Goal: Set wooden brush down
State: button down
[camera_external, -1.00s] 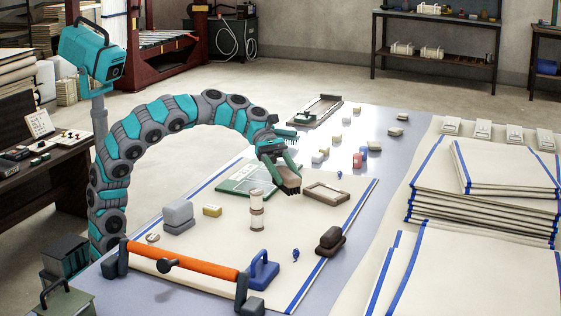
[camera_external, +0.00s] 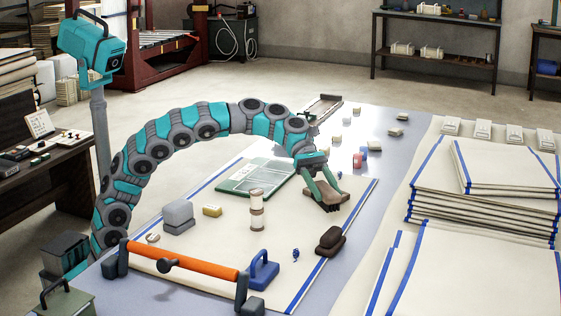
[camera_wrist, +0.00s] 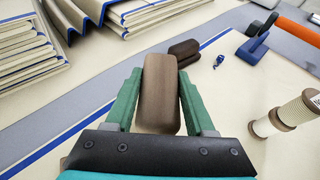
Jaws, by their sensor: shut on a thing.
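The wooden brush is a brown rounded block in the wrist view (camera_wrist: 158,95), held lengthwise between the green fingers of my gripper (camera_wrist: 158,82). My gripper is shut on the brush.
The green board (camera_external: 255,177), a spool (camera_external: 257,210), a blue-handled tool (camera_external: 262,270) and an orange bar (camera_external: 185,260) lie around. Stacked cloths (camera_external: 485,205) stand right.

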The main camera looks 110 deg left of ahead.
jog(key=p, duration=0.2)
send_over(348, 221)
jog(key=shift+f, duration=2.05)
jog(key=shift+f+b, duration=0.2)
jog(key=shift+b, duration=0.15)
jog(key=shift+c, duration=1.3)
grip_release()
jog(key=shift+r, duration=0.15)
jog(key=shift+r+p, duration=0.15)
jog(key=shift+p, duration=0.15)
jog(key=b+v, duration=0.1)
jog(key=v, duration=1.1)
jog(key=shift+d, duration=0.1)
